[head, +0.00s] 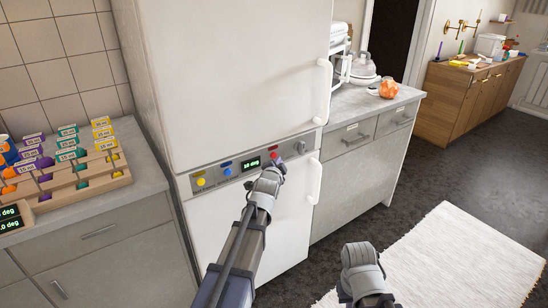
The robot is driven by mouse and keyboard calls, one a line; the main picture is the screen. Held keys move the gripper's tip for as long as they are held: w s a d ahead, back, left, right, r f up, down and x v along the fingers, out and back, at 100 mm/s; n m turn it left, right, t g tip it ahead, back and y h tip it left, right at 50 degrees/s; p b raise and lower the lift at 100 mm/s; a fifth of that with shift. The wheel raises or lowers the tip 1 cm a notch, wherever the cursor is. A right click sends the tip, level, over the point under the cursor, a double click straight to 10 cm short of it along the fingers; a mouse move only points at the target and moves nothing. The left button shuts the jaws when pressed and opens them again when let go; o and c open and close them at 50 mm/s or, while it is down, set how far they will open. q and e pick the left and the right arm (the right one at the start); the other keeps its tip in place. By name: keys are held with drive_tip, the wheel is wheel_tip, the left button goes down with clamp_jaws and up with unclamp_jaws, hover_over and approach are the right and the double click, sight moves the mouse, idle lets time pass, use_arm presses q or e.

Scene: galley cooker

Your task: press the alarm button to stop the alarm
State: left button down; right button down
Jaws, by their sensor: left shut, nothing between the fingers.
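A grey control panel (215,178) runs across the white fridge-freezer between its two doors. It carries a yellow button (201,182), a blue button (228,172), a small lit display (251,163) reading about "10 deg", a red button (275,155) and a round grey knob (301,147). The small labels above the buttons are too small to read, so I cannot tell which one is for the alarm. My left gripper (278,168) is shut and empty, just below and in front of the red button. Whether it touches is unclear. My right gripper (358,254) is low at the right, above the floor, its fingers not clear.
Two white door handles (323,92) stick out at the fridge's right side. A left counter (100,215) holds a wooden rack with coloured labels. A right counter (365,103) holds dishes and an orange object (389,88). A pale rug (455,255) lies on open floor.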

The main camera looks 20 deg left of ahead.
use_arm(q)
drive_tip(key=shift+s+d, duration=0.85)
drive_tip(key=shift+d, duration=0.2)
drive_tip(key=shift+s+d, duration=0.8)
drive_tip(key=shift+d, duration=0.25)
drive_tip(key=s+d+f+n+g+h, duration=0.1)
drive_tip(key=s+d+f+n+g, duration=0.1)
drive_tip(key=s+d+f+g, duration=0.4)
drive_tip(key=s+d+f+n+g, duration=0.2)
drive_tip(key=s+d+f+g, duration=0.15)
drive_tip(key=s+f, duration=0.5)
drive_tip(key=s+d+f+n+g, duration=0.1)
drive_tip(key=s+d+g, duration=0.2)
drive_tip(key=s, duration=0.7)
drive_tip(key=s+d+f+n+g, duration=0.1)
drive_tip(key=s+d+g, duration=0.2)
drive_tip(key=s, duration=0.7)
wheel_tip(320, 180, up, 18)
drive_tip(key=w+p, duration=0.1)
drive_tip(key=p, duration=1.7)
drive_tip(key=shift+a, duration=0.2)
